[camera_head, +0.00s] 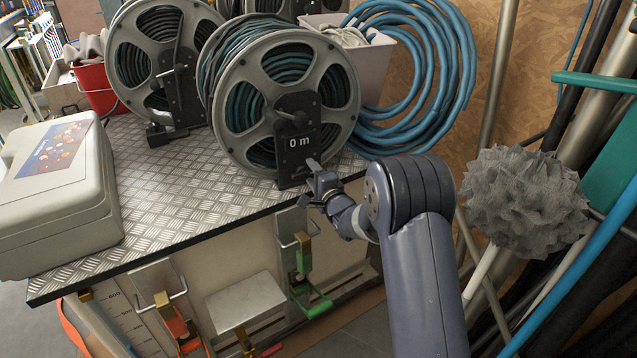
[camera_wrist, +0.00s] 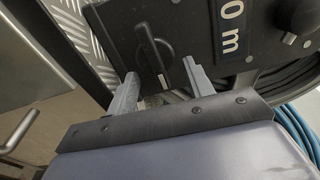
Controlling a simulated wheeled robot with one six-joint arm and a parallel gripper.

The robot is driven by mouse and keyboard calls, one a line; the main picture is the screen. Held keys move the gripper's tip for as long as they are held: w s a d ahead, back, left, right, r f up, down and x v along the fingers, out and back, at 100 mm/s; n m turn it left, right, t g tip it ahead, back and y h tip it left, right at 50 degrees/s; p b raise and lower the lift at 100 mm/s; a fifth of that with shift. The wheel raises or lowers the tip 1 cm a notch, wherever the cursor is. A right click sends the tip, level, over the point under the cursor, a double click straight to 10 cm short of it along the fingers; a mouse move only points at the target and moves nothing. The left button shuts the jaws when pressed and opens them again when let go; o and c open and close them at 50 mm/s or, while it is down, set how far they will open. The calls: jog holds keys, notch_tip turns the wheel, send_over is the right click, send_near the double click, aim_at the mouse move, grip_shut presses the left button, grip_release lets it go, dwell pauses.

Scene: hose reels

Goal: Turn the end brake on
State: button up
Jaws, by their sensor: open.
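The front hose reel (camera_head: 236,124) stands on the metal-topped bench, with teal hose wound on it. Its dark end bracket (camera_head: 298,118) carries a white "0 m" label. In the wrist view, a small dark brake lever (camera_wrist: 151,45) sits on the bracket plate, beside the "0 m" label (camera_wrist: 231,30). My gripper (camera_head: 313,168) is at the foot of the bracket and hides the lever in the head view. In the wrist view, my gripper (camera_wrist: 158,70) is open, with its two fingers at either side of the lever's lower end. I cannot tell whether they touch it.
A second reel (camera_head: 124,54) stands behind to the left. A pale case (camera_head: 50,215) lies on the bench's left end. Coiled blue hose (camera_head: 455,75) hangs at the right wall. Metal handles and latches (camera_head: 304,262) are on the bench front. Bench top (camera_head: 165,215) is bare in front.

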jog(key=v, duration=1)
jog(key=shift+s+p, duration=0.2)
jog(key=shift+p, duration=0.1)
jog(key=x, duration=1)
jog(key=shift+w+a+b, duration=0.1)
jog(key=shift+w+b, duration=0.25)
jog(key=shift+w, duration=0.05)
jog(key=n, duration=0.2)
jog(key=n+b, duration=0.1)
jog(key=n, duration=0.1)
jog(key=shift+r+n, duration=0.4)
jog(key=shift+s+a+r+n+b, duration=0.1)
jog(key=shift+n+b, duration=0.05)
jog(key=shift+n, duration=0.6)
jog(key=shift+a+r+n+b, duration=0.1)
jog(key=shift+r+n+b, duration=0.1)
jog(key=shift+n, duration=0.6)
jog(key=shift+s+a+r+n+b, duration=0.1)
jog(key=shift+n+b, duration=0.05)
jog(key=shift+n, duration=0.6)
jog(key=shift+d, duration=0.15)
